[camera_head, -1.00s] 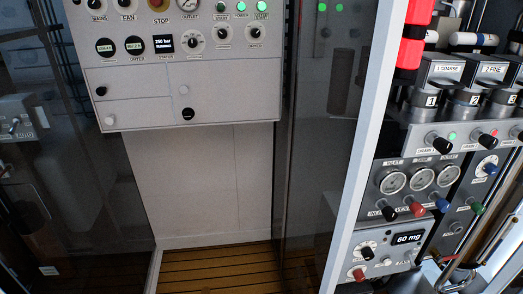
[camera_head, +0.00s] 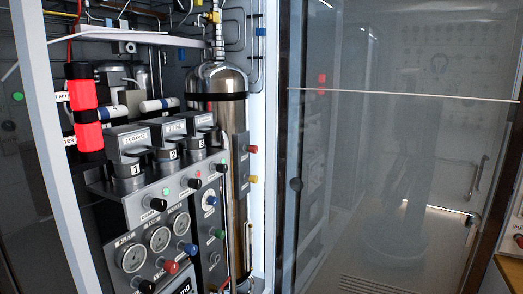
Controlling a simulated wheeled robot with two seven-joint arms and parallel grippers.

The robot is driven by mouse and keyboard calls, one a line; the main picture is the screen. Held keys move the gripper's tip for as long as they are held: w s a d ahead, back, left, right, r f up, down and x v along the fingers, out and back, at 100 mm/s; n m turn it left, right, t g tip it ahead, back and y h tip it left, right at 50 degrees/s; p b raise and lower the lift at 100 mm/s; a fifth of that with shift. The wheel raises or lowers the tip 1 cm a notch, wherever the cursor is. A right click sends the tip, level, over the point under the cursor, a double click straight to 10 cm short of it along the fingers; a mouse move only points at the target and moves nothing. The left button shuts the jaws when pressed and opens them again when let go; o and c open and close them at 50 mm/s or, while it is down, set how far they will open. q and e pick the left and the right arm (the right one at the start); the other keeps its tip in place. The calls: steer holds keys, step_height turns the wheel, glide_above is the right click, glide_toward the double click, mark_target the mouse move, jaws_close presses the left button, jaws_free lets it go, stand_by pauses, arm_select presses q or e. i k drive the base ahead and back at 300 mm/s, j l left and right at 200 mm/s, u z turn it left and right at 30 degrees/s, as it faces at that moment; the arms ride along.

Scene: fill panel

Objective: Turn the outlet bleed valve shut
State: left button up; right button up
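The fill panel (camera_head: 130,206) stands at the left, with gauges and coloured knobs. No label that reads as outlet bleed can be made out. A red knob (camera_head: 252,149) and a yellow knob (camera_head: 252,179) stick out beside the steel cylinder. I cannot tell which is the outlet bleed valve. Neither of my grippers is in view.
A tall steel cylinder (camera_head: 217,83) stands behind the panel among pipes. Filter housings marked 1, 2 and 3 (camera_head: 131,170) sit above the gauges. A white frame post (camera_head: 58,150) stands at the left. A glass door or wall (camera_head: 380,180) fills the right.

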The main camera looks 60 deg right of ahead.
mark_target(251, 149)
steer(key=z, duration=1.65)
